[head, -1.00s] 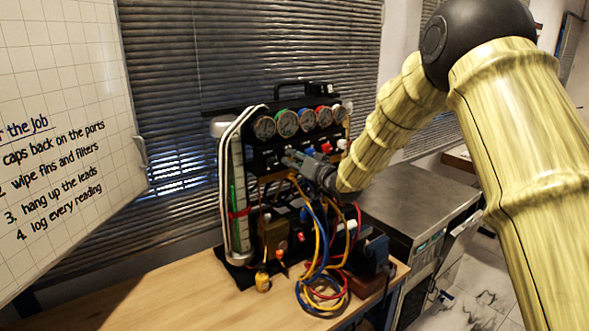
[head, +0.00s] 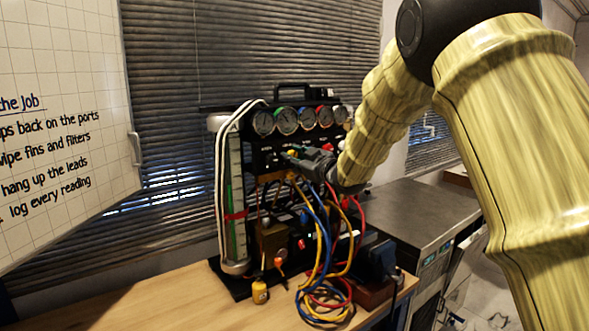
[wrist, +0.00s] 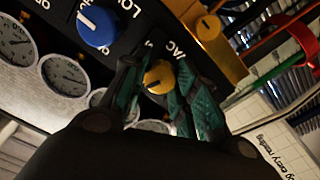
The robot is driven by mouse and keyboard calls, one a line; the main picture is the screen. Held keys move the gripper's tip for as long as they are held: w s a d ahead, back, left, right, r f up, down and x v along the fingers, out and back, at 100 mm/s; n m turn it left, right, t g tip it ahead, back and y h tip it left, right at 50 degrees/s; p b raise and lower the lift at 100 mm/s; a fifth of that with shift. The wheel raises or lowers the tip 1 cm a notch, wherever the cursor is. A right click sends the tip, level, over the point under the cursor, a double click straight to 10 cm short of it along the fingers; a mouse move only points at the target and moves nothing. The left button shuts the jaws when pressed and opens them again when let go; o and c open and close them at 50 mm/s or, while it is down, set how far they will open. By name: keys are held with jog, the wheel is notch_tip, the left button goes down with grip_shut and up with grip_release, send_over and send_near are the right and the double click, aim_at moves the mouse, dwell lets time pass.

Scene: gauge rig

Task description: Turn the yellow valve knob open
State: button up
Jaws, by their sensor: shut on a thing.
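The yellow valve knob (wrist: 158,77) is on the black panel, beside white lettering that reads partly "VAC". My gripper (wrist: 160,82) has its green-padded fingers on either side of this knob and is shut on it. In the head view my gripper (head: 290,156) reaches the front of the gauge rig (head: 237,180) from the right, below the row of gauges. The knob is hidden behind the gripper there. How far the knob is turned is hard to tell.
A blue knob (wrist: 97,27) and an orange-yellow knob (wrist: 208,27) on a brass block are near the gripper. Several gauges (head: 287,121) line the top. Looped hoses (head: 320,260) hang below the gripper.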

jog(key=shift+f+n+b, duration=0.15)
jog(key=shift+n+b, duration=1.3)
jog(key=shift+n, duration=0.25)
jog(key=o, duration=1)
jog(key=v, duration=1.2)
jog(key=shift+a, duration=0.1)
